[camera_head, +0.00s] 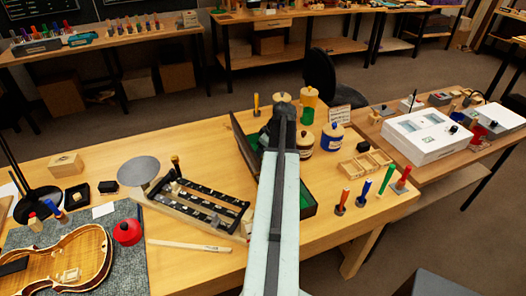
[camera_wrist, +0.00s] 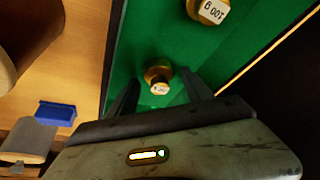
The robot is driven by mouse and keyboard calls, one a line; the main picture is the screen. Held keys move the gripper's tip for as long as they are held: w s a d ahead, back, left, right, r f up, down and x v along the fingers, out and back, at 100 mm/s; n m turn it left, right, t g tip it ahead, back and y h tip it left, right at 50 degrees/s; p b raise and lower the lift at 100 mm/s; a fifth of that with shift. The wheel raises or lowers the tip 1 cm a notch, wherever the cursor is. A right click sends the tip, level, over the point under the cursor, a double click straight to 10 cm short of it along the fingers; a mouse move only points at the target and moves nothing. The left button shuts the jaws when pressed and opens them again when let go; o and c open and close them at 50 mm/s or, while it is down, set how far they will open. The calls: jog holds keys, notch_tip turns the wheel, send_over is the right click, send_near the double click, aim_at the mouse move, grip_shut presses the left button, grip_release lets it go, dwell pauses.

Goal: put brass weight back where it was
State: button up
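In the wrist view, a small brass weight (camera_wrist: 158,72) with a pale label on top sits on the green floor of a case (camera_wrist: 215,75). A larger brass weight (camera_wrist: 208,10) labelled 100 G is at the top edge, in the same case. My gripper (camera_wrist: 160,78) is open, its two dark fingers on either side of the small weight, with green showing between each finger and it. Whether the fingers are level with the weight or above it, I cannot tell. In the head view, my arm hides most of the green-lined case (camera_head: 308,201) and the weights.
Lidded jars (camera_head: 332,137) stand behind the case. A wooden compartment tray (camera_head: 365,163) and upright coloured-handled tools (camera_head: 387,178) are to the right.

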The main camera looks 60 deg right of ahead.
jog(key=shift+r, duration=0.1)
jog(key=shift+r+p, duration=0.25)
jog(key=shift+p, duration=0.1)
jog(key=p+v, duration=1)
jog(key=v, duration=0.1)
jog(key=shift+s+r+p, duration=0.15)
jog(key=shift+r+p, duration=0.15)
